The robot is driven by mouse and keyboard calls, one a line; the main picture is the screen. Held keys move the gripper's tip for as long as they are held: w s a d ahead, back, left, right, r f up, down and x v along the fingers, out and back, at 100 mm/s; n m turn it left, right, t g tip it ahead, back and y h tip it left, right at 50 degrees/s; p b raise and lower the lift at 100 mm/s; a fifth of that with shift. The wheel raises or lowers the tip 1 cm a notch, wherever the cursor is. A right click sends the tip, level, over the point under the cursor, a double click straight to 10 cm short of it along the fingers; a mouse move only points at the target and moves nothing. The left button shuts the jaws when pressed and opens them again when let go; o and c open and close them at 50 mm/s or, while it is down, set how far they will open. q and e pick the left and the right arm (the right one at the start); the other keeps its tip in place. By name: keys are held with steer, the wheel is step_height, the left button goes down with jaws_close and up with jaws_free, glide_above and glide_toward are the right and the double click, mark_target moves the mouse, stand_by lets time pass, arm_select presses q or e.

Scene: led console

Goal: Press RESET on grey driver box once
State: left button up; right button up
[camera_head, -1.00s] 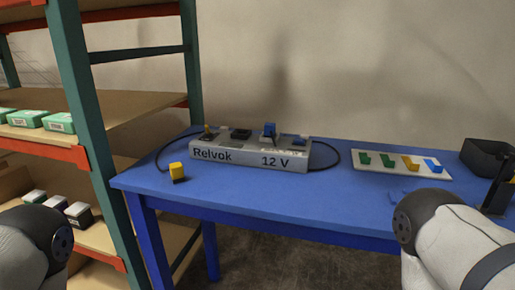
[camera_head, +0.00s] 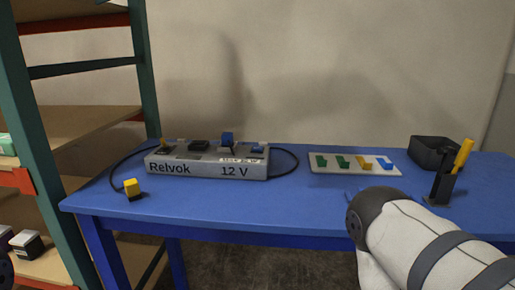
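The grey driver box (camera_head: 208,164), marked "Relvok" and "12 V", sits on the left part of the blue table. Its top carries a black block (camera_head: 199,146), a blue upright part (camera_head: 227,139), a small blue part (camera_head: 258,149) and a brass-coloured part at the left end. I cannot make out a RESET label at this size. My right arm comes in at the lower right, in front of the table, and its gripper is not visible. A sliver of my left arm shows at the lower left edge, and its gripper is out of view.
A white board (camera_head: 330,168) with green, yellow and blue pieces lies right of the box. A black bin (camera_head: 434,152) and a black holder with a yellow handle (camera_head: 462,156) stand at right. A shelf rack (camera_head: 141,60) is left.

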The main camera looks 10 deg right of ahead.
jaws_close()
stand_by(1.0)
